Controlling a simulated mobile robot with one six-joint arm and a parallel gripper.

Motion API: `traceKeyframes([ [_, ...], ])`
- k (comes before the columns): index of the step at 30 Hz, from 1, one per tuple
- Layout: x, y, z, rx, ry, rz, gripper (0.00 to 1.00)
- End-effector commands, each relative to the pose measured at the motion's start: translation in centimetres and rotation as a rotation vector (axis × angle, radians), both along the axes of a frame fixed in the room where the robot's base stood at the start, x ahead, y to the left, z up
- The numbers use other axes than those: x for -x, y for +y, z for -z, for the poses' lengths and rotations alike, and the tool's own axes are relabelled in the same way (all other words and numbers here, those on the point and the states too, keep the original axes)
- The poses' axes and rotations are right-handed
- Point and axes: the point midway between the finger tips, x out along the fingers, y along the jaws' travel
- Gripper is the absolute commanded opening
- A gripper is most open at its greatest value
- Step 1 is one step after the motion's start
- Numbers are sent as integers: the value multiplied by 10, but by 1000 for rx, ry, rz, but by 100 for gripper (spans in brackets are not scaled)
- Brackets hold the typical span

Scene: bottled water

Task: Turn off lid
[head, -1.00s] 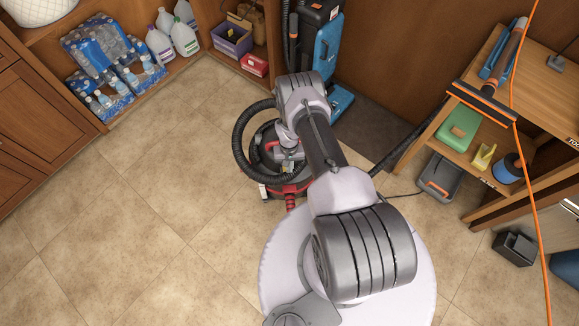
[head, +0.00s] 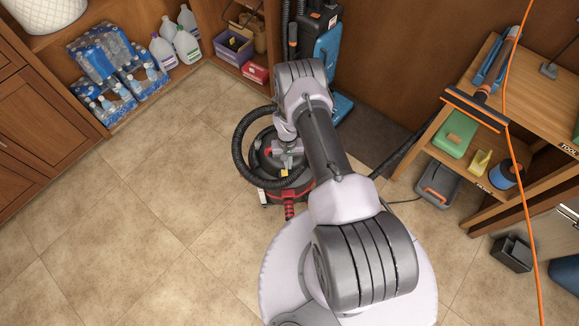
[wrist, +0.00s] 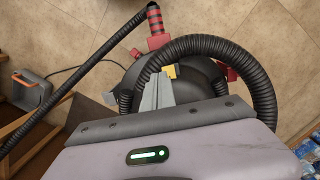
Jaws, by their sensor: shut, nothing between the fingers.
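A black and red canister vacuum (head: 263,152) stands on the tiled floor, partly behind my arm in the head view. Its dark rounded top (wrist: 205,76) shows in the wrist view, with a thick black hose curving around it. My gripper (head: 287,160) is over the top of this vacuum. In the wrist view my gripper's grey fingers (wrist: 155,93) are together and empty, beside a small yellow part (wrist: 170,72) on the vacuum. I cannot tell whether the fingertips touch it. No separate bottle lid can be made out.
Packs of bottled water (head: 118,78) and white jugs (head: 186,45) sit on a low shelf at the upper left. A blue upright machine (head: 328,62) stands behind the vacuum. A wooden shelf unit (head: 530,85) is at the right. The floor at the left is clear.

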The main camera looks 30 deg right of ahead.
Motion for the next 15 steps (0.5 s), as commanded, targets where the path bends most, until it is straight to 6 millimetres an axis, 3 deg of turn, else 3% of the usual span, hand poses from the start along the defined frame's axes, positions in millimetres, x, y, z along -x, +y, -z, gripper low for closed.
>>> traceKeyframes([
  [1,1,1,-19,1,-2,0,0],
  [6,6,3,-54,1,-2,0,0],
  [15,10,4,-76,0,-1,-1,0],
])
